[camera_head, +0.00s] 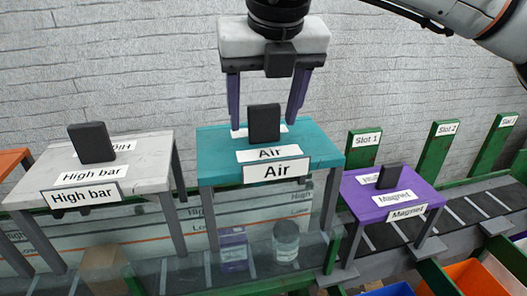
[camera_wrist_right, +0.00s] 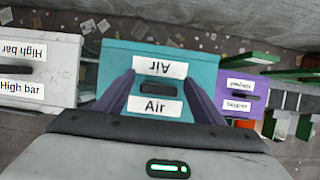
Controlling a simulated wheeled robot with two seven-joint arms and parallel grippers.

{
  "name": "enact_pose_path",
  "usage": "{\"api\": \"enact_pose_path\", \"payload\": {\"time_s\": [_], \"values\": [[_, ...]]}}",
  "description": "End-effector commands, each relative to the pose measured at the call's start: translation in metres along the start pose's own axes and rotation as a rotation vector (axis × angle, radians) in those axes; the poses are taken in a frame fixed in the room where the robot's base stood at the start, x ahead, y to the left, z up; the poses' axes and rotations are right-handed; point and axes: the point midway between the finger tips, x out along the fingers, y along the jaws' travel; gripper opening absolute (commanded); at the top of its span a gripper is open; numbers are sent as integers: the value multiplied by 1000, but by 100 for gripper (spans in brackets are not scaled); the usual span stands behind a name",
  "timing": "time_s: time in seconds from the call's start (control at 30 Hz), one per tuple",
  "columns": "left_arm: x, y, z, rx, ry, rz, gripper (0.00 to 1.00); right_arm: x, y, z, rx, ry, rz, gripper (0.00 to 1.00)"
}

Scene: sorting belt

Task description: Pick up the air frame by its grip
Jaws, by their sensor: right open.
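The air frame (camera_head: 215,147) is a teal table-like frame with "Air" labels, in the middle of the head view. Its grip (camera_head: 264,123) is a dark upright block on its top. My right gripper (camera_head: 265,125) is open above the frame, its two purple fingers pointing down, one on each side of the grip as seen in the head view. In the right wrist view the teal top (camera_wrist_right: 205,70) lies below, and the grip (camera_wrist_right: 155,89) shows between the fingers. I cannot tell whether the fingers touch anything. My left gripper is not in view.
The grey "High bar" frame (camera_head: 150,150) stands to the left and the purple "Magnet" frame (camera_head: 432,193) to the right, each with a dark grip. Green slot posts (camera_head: 364,150) stand behind a belt (camera_head: 490,203) on the right. An orange bin (camera_head: 470,278) is at lower right.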

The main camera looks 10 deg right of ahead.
Motion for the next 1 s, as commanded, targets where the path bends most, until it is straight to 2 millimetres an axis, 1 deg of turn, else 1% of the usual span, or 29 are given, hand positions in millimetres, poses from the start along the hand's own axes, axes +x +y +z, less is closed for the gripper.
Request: {"api": "enact_pose_path", "payload": {"time_s": [0.23,0.27,0.3,0.47,0.6,0.63,1.0], "values": [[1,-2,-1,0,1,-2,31,3,0,0,0,-1,1,62],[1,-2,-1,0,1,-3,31,3,0,0,0,-1,1,59],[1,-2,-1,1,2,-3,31,3,0,0,0,-1,1,52],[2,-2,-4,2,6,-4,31,3,0,0,0,-1,1,25],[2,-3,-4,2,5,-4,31,2,0,0,0,-1,1,2],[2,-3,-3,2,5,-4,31,2,0,0,0,-1,1,0],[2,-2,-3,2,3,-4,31,-2,1,2,1,-5,3,0]]}}
